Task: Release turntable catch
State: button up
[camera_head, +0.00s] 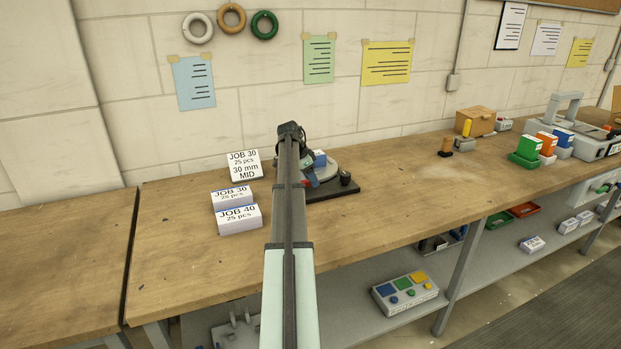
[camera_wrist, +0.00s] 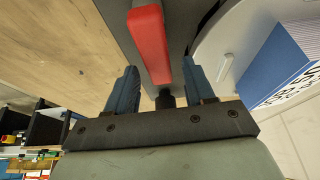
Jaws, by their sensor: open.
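In the wrist view a red catch lever (camera_wrist: 152,48) reaches down between the two blue fingers of my gripper (camera_wrist: 162,82). The fingers are open, with a visible gap on each side of the lever. The pale round turntable (camera_wrist: 212,45) is just right of the lever. In the head view the turntable (camera_head: 326,166) sits on a dark base (camera_head: 335,190), partly hidden behind my arm. A bit of red (camera_head: 309,182) shows there beside my arm.
A blue-and-white block (camera_wrist: 277,65) stands on the turntable, close to the right finger. Left of my arm are a JOB 30 card (camera_head: 245,167) and two labelled stacks (camera_head: 238,219). A dark knob (camera_head: 345,178) is at the base's right.

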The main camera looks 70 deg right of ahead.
grip_shut()
dwell(0.3)
dwell(0.5)
jog(key=m, duration=0.1)
jog(key=m+y, duration=0.1)
jog(key=m, duration=0.1)
jog(key=shift+s+a+g, duration=0.3)
jog(key=shift+s+a, duration=0.05)
jog(key=shift+a, duration=0.05)
jog(key=m, duration=0.1)
jog(key=a+m, duration=0.1)
jog(key=m+y, duration=0.1)
jog(key=shift+s+a+m+g, duration=0.2)
jog(key=shift+s+m+g, duration=0.05)
jog(key=shift+m+g, duration=0.05)
jog(key=m, duration=0.1)
jog(key=a+m+y, duration=0.1)
jog(key=m+y, duration=0.1)
jog(key=m, duration=0.1)
jog(key=shift+a, duration=0.3)
jog(key=shift+w+a+m+y, duration=0.1)
jog(key=shift+a+m+y, duration=0.15)
jog(key=shift+m, duration=0.45)
jog(key=shift+a+m+y, duration=0.25)
jog(key=shift+m, duration=0.45)
